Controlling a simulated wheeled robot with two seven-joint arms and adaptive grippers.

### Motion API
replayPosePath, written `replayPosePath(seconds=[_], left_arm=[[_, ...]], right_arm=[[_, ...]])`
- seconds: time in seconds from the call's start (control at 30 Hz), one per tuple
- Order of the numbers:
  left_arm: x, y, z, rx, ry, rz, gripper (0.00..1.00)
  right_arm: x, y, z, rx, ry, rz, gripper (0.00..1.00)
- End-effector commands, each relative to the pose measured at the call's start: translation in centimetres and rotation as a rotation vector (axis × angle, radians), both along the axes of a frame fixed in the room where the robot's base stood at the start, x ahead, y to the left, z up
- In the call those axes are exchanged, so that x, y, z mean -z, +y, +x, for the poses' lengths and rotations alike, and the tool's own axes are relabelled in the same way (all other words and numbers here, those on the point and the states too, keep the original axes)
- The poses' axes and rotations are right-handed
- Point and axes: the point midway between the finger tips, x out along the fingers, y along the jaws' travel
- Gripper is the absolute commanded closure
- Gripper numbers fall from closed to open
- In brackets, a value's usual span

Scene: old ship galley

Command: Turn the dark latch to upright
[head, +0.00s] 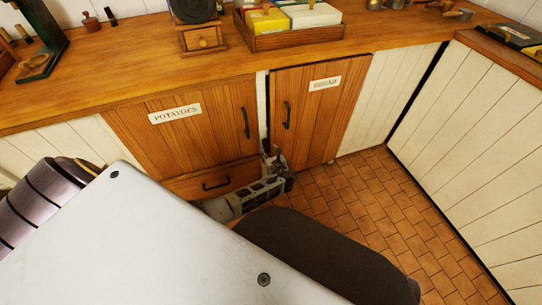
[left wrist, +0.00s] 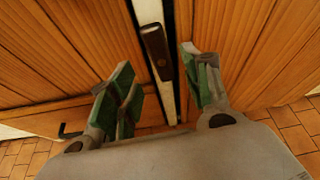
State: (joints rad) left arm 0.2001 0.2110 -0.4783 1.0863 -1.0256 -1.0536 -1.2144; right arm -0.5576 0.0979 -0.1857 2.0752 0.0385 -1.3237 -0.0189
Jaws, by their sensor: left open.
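The dark latch (left wrist: 158,52) is a short brown-black bar on a pale post (left wrist: 168,100) between two wooden doors. In the left wrist view it lies nearly lengthwise along the post; any small tilt is hard to judge. My left gripper (left wrist: 158,70) is open, with one green-padded finger on each side of the latch's line. No contact with the latch shows. In the head view my left gripper (head: 272,156) is low in front of the gap between the doors, and I cannot make out the latch there. My right gripper is not in view.
The potatoes door (head: 175,130) and the second labelled door (head: 312,115) both look shut and have dark handles. A drawer (head: 212,182) is below the left door. A wooden counter (head: 130,80) holds a box of packets (head: 290,38). Tiled floor (head: 370,220) is clear at right.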

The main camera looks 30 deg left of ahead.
Motion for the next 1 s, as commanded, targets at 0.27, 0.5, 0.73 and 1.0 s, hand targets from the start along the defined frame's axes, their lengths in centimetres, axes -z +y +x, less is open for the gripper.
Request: replayPosePath(seconds=[0.27,0.5,0.73,1.0], left_arm=[[-0.6,-1.1,-1.1,0.001,0.000,0.000,0.52],[-0.8,-1.4,-1.4,-0.001,0.000,0.000,0.52],[-0.8,-1.4,-1.4,-0.001,0.000,0.000,0.52],[-0.6,-1.5,-1.4,-0.001,-0.006,0.013,0.52]], right_arm=[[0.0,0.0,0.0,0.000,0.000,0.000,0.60],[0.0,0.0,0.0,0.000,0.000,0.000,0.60],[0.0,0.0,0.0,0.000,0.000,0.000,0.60],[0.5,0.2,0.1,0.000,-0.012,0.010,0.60]])
